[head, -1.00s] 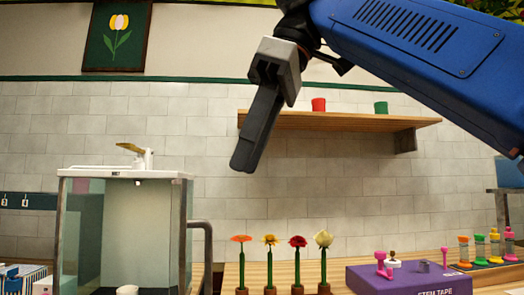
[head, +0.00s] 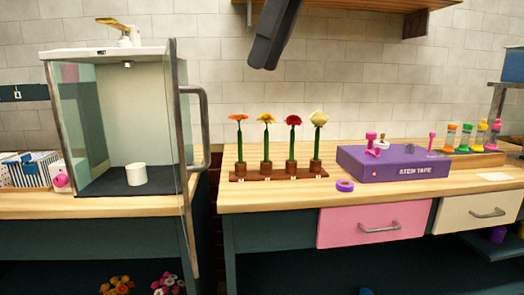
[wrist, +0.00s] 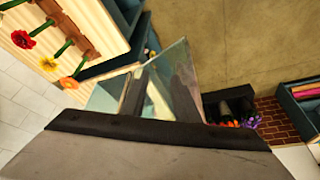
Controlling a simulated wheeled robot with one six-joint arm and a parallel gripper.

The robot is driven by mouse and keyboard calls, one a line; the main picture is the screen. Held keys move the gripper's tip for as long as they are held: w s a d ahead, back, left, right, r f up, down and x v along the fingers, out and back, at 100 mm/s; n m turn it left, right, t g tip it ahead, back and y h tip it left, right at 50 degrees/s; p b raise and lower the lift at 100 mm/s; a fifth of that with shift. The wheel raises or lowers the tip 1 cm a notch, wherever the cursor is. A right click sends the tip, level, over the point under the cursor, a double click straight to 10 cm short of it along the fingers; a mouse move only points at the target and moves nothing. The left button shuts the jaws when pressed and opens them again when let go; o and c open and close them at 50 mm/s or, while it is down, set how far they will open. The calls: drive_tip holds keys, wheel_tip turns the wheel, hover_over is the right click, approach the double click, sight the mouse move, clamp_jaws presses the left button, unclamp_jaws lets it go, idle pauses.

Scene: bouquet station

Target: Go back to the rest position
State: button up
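My gripper (head: 265,62) hangs from the top edge of the head view, dark and pointing down, in front of the tiled wall. It is in the air above the counter and touches nothing there. No object shows in it, and from this angle the gap between its fingers cannot be made out. In the wrist view, a dark bar and a grey part of my gripper fill the lower edge. The rest of my arm is out of the head view.
A wooden rack (head: 280,175) holds several flowers upright. Right of it are a tape roll (head: 345,185) and a purple stem tape box (head: 392,167). A glass cabinet (head: 100,53) stands at left, its handled door (head: 188,150) jutting forward. A wall shelf (head: 400,4) is above.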

drive_tip(key=w+d+f+m+t, duration=0.1)
drive_tip(key=w+d+f+m, duration=0.25)
drive_tip(key=d+f, duration=0.7)
drive_tip(key=s+d+f+m+h, duration=0.1)
drive_tip(key=s+d+f+m, duration=0.2)
drive_tip(key=f, duration=1)
drive_tip(key=s+d+f+m+t+h, duration=0.1)
drive_tip(key=s+d+f+m, duration=0.2)
drive_tip(key=d+f, duration=0.5)
drive_tip(key=s+d+f+m+t+h, duration=0.1)
drive_tip(key=d+f, duration=0.5)
drive_tip(key=f, duration=1.3)
drive_tip(key=s+m+h, duration=0.1)
drive_tip(key=m, duration=0.1)
drive_tip(key=shift+s+d+f+m, duration=0.15)
drive_tip(key=shift+s+d+m, duration=0.15)
drive_tip(key=shift+s+m, duration=0.1)
